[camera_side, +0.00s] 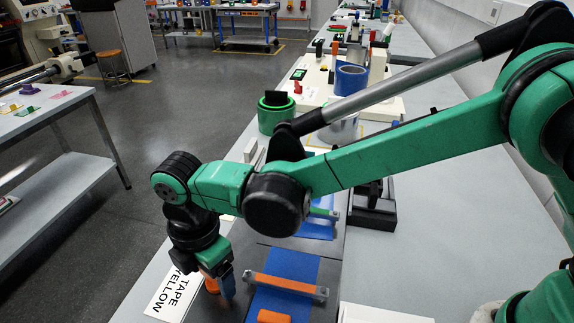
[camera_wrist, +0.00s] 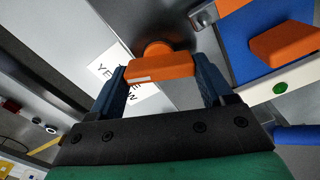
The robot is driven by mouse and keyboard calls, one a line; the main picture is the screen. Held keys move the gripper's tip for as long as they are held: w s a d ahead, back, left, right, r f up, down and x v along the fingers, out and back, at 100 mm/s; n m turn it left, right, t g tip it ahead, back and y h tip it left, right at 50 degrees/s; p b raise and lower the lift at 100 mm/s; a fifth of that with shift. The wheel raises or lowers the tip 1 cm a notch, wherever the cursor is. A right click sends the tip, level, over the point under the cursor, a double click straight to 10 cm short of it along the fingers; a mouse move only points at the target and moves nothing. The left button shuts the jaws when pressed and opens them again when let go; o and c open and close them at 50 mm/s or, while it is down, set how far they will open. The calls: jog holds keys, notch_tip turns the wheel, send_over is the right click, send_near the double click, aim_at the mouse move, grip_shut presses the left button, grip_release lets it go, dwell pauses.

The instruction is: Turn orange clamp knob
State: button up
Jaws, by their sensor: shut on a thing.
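The orange clamp knob (camera_wrist: 158,66) is between the blue fingers of my gripper (camera_wrist: 160,76) in the wrist view, with a finger against each end of its bar. A rounded orange part shows behind the bar. In the side view my gripper (camera_side: 220,284) points down at the bench edge, and a bit of the orange knob (camera_side: 210,283) shows beside the fingers. My gripper is shut on the knob. The fingers hide part of it in the side view.
An orange bar with grey ends (camera_side: 290,286) lies across a blue strip (camera_side: 298,268) just right of my gripper. An orange block (camera_side: 273,316) is nearer the front. A "TAPE YELLOW" label (camera_side: 174,292) lies left. Green tape (camera_side: 276,115) stands farther back.

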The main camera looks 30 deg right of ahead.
jog(key=m, duration=0.6)
jog(key=shift+w, duration=0.1)
jog(key=m, duration=0.7)
jog(key=shift+w+d, duration=0.1)
jog(key=shift+m, duration=0.3)
jog(key=o, duration=1.2)
jog(key=shift+r, duration=2.85)
jog(key=w+d+r+m+t+y, duration=0.1)
jog(key=d+r+m, duration=0.15)
jog(key=d, duration=0.45)
jog(key=w+d+r+m+t, duration=0.1)
jog(key=d+r+t, duration=0.15)
jog(key=d, duration=0.35)
jog(key=s+d+m+t, duration=0.2)
jog(key=s+d, duration=0.1)
jog(key=d, duration=0.4)
jog(key=s+d+f+m+t+h, duration=0.1)
jog(key=s+d+m, duration=0.2)
jog(key=d, duration=0.5)
jog(key=shift+s+t, duration=0.25)
jog(key=shift+t, duration=0.1)
